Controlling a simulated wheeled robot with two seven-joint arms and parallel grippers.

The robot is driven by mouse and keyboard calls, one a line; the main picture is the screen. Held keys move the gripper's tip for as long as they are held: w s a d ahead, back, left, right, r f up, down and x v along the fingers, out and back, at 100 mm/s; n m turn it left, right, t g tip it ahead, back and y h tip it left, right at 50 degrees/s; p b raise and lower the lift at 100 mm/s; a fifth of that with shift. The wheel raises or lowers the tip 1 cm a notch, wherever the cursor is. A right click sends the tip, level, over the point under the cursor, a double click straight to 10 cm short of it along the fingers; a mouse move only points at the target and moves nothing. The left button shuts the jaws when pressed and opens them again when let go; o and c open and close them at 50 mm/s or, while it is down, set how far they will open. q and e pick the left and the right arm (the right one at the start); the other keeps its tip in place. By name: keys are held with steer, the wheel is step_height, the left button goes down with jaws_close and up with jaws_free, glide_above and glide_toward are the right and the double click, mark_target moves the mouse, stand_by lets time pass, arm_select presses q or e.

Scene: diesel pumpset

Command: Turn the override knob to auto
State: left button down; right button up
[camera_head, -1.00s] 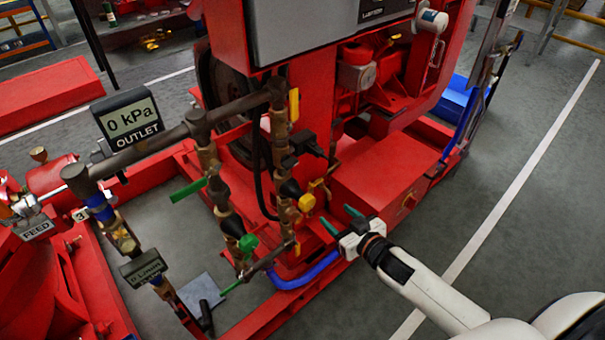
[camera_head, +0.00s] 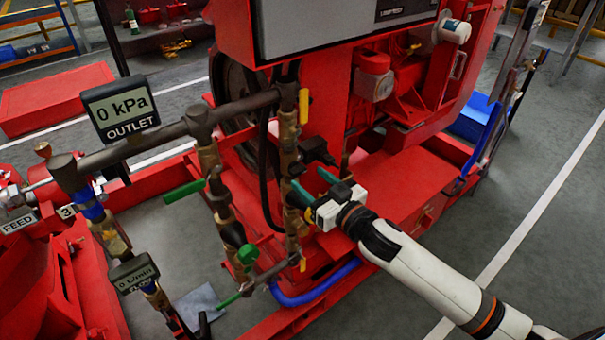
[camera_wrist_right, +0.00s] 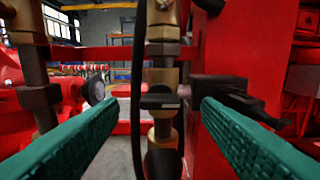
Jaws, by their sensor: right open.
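No part is clearly marked as the override knob. A black, bar-shaped piece (camera_wrist_right: 160,101) on a brass and dark vertical pipe sits midway between my right gripper's fingers in the wrist view; I cannot tell if it is the knob. My right gripper (camera_head: 313,183) has green fingers, spread apart and empty. In the head view it is beside the vertical brass pipe (camera_head: 290,160) at the front of the red pumpset. The wrist view shows the open fingers (camera_wrist_right: 159,102) pointing at that pipe, with no clear contact. My left gripper is not in view.
A grey control box (camera_head: 320,30) hangs above. An outlet display (camera_head: 122,108) reads 0 kPa; a smaller flow display (camera_head: 134,273) stands lower left. Green valve handles (camera_head: 184,191) and a yellow handle (camera_head: 304,106) stick out from the pipes.

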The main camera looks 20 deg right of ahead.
mark_target(299, 175)
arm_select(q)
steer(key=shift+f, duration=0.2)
arm_select(e)
steer(key=shift+x, duration=2)
steer(key=c, duration=1)
steer(key=shift+r+n+p, duration=0.15)
steer(key=shift+n+p, duration=0.55)
steer(key=shift+n, duration=0.3)
steer(key=n+p, duration=0.2)
steer(key=n, duration=0.2)
steer(key=shift+s+a, duration=0.1)
steer(key=n+p, duration=0.2)
steer(key=n, duration=0.3)
steer(key=shift+n, duration=0.4)
steer(key=n, duration=0.2)
steer(key=shift+a+f+n+p, duration=0.1)
steer(key=shift+f+n+p, duration=0.2)
steer(key=shift+p, duration=0.1)
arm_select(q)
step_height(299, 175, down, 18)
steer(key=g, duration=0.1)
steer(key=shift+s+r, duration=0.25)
arm_select(e)
steer(key=shift+n, duration=1.5)
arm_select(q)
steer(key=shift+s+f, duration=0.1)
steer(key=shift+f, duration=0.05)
